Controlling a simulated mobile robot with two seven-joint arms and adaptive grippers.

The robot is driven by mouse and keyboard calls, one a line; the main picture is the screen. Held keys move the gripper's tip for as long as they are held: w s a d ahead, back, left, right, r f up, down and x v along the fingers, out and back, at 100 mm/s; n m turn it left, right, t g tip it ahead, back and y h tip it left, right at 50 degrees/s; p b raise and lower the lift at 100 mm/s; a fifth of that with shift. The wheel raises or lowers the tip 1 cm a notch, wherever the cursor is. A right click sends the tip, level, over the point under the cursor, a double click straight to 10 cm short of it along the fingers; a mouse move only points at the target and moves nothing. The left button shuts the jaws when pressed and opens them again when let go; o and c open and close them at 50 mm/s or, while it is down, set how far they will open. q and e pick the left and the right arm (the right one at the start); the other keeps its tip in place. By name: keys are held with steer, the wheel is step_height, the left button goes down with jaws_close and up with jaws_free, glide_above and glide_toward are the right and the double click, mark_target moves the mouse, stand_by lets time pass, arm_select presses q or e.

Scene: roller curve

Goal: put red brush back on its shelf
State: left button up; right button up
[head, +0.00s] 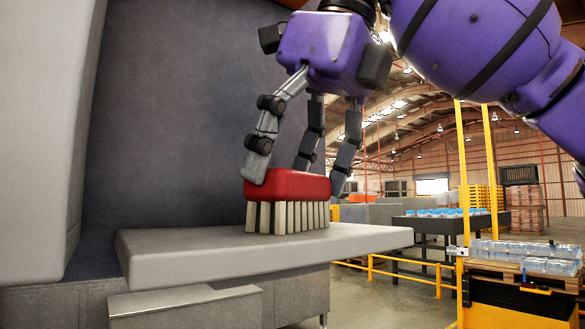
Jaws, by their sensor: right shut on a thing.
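The red brush (289,186) has a red block on top and pale upright bristles below. It is upright, at the right part of a grey shelf (190,248). The bristle ends are at the shelf's top surface; I cannot tell whether they touch it. My right gripper (297,178) comes down from above, with its grey fingers shut on the red block. One finger is at the front left of the block, others at its back and right. My left gripper is not in view.
A grey wall panel (190,110) stands behind the shelf, and a pale upright panel (40,120) bounds it at the left. The shelf's left part is bare. Beyond it are a yellow rail (400,275), a dark table with blue-topped items (440,213) and a pallet of bottles (525,255).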

steer(key=o, duration=0.9)
steer(key=shift+a, duration=0.1)
steer(key=v, duration=0.7)
steer(key=shift+r, duration=0.2)
